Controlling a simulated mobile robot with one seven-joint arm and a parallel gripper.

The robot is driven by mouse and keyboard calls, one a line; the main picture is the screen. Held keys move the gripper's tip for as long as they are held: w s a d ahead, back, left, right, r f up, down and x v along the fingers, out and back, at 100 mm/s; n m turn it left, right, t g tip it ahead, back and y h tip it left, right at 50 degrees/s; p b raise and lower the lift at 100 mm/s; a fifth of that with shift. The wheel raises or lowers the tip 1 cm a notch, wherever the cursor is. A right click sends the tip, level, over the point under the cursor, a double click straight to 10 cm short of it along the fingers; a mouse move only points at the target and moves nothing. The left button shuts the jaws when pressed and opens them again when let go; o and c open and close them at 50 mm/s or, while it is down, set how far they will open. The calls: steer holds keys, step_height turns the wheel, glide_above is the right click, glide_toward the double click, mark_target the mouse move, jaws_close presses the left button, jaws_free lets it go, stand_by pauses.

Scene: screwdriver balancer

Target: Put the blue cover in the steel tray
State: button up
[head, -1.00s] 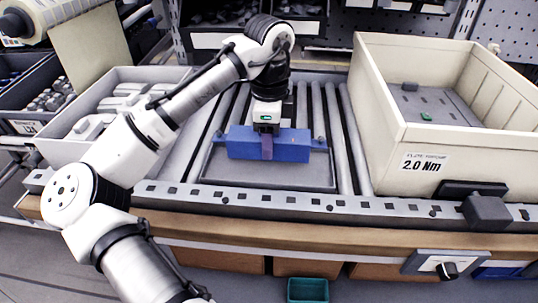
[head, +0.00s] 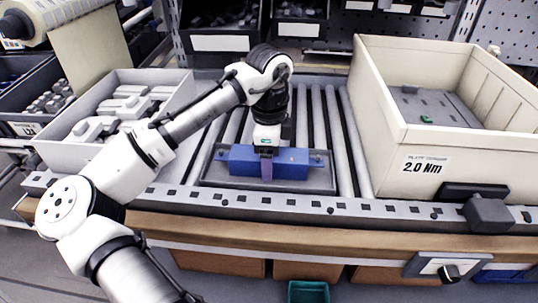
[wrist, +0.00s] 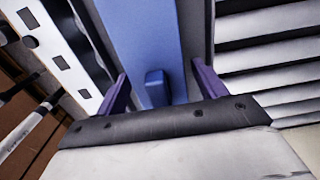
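The blue cover (head: 292,165), a long block with small knobs at its ends, lies inside the grey steel tray (head: 215,182) on the rollers. It looks level and low within the tray's rim. In the wrist view the fingers (wrist: 160,82) are spread to either side of the cover (wrist: 140,40), with a narrow gap at the right finger. A small blue knob stands between them. The cover's underside is hidden.
A large cream bin (head: 470,155) labelled 2.0 Nm stands right of the tray. A grey bin (head: 85,150) with white parts is at the left. The conveyor's slotted front rail (head: 290,203) runs before the tray. Bare rollers (head: 335,125) lie to its right.

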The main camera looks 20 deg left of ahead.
steer(key=shift+r, duration=0.1)
step_height(320, 180, up, 12)
steer(key=shift+r+p, duration=0.1)
steer(key=shift+p, duration=0.9)
